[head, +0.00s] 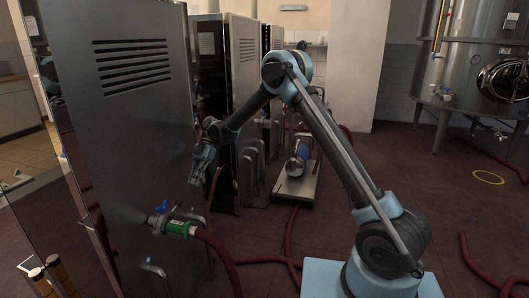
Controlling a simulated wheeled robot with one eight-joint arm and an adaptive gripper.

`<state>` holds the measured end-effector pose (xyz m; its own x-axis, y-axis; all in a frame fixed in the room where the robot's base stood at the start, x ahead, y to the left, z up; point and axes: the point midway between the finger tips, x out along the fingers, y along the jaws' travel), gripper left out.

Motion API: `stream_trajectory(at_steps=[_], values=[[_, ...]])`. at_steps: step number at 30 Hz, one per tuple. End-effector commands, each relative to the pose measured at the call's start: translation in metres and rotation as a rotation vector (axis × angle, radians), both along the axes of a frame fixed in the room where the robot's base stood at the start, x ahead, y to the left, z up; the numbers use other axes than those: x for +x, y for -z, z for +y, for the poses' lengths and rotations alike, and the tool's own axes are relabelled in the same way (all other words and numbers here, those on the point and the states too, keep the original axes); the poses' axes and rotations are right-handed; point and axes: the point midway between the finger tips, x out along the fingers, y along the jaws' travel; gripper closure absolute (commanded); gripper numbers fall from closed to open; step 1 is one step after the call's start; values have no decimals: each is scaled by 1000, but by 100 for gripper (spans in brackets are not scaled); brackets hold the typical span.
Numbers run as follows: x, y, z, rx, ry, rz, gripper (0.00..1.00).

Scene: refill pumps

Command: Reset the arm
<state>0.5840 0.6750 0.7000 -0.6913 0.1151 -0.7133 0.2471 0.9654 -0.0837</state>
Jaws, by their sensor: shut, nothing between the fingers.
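My gripper (201,165) hangs at the end of my arm, left of the picture's middle, pointing down in front of the metal cabinets. It is shut and empty. My arm rises from its base at the lower right, bends at a high elbow and slopes down to the left. The gripper is above and a little right of the green hose coupling (178,229), apart from it.
A large steel cabinet (120,150) with vents stands close on the left. A blue-handled valve (160,208) and red hose (222,262) stick out from it. A blue pump on a cart (297,186) stands behind. A steel tank (470,65) is at right; open floor lies before it.

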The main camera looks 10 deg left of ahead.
Motion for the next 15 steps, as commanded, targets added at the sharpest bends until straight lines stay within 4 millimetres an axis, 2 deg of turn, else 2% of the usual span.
stream_trajectory(at_steps=[5, 11, 15], values=[[12, -17, -18, -33, 64, -15, 100], [38, -57, -66, -121, 239, -50, 100], [52, -82, -106, -185, 372, -73, 100]])
